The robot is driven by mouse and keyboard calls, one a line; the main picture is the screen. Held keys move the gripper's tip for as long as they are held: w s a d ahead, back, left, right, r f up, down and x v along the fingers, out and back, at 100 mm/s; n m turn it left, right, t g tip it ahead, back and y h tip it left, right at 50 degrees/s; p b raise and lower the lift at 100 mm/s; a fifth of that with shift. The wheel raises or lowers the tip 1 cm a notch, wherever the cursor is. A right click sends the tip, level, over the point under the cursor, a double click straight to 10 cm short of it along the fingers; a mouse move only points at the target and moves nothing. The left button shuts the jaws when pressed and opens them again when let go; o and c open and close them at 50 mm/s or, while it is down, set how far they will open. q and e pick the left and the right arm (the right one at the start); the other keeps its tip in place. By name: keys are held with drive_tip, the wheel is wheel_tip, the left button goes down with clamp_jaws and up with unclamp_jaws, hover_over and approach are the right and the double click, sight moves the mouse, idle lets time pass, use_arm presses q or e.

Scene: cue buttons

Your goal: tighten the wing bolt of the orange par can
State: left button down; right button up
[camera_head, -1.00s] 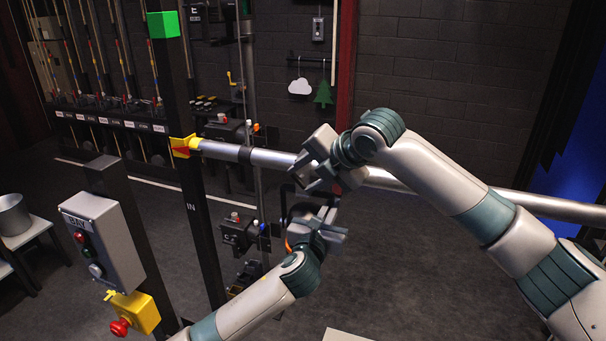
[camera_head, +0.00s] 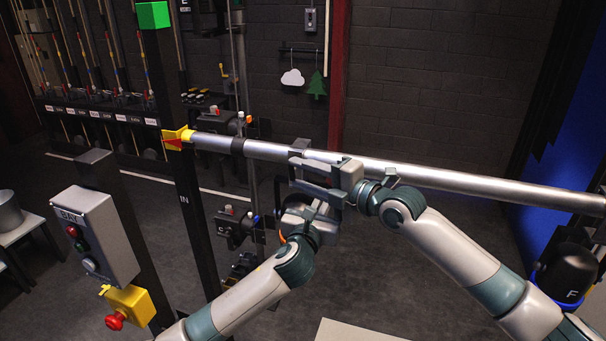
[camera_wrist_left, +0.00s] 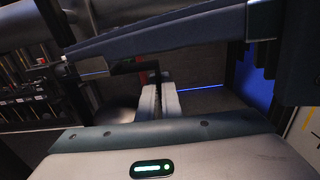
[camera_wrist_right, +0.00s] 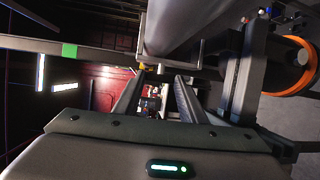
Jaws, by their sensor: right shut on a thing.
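The orange par can shows by its orange ring (camera_wrist_right: 306,66) at the right of the right wrist view. In the head view, only a small orange edge (camera_head: 283,238) of it shows behind my left arm. My right gripper (camera_head: 300,172) is just below the silver pipe (camera_head: 440,178), shut on a small part at the clamp, apparently the wing bolt, which the fingers mostly hide. My left gripper (camera_head: 305,212) is just below the right one. Its fingers (camera_wrist_left: 159,100) look close together, with a thin dark line between them; whether they hold anything is unclear.
A black lamp marked F (camera_head: 568,272) hangs at the far right. A grey control box (camera_head: 98,235) and a yellow box with a red button (camera_head: 128,308) stand at the left. A yellow bracket (camera_head: 177,138) holds the pipe's left end on a dark post.

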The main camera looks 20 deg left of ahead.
drive_tip(key=shift+f, duration=0.15)
drive_tip(key=o, duration=1.1)
drive_tip(key=shift+c, duration=0.2)
drive_tip(key=shift+d, duration=0.15)
drive_tip(key=v, duration=1.1)
drive_tip(key=shift+s+d, duration=0.2)
drive_tip(key=shift+d, duration=0.1)
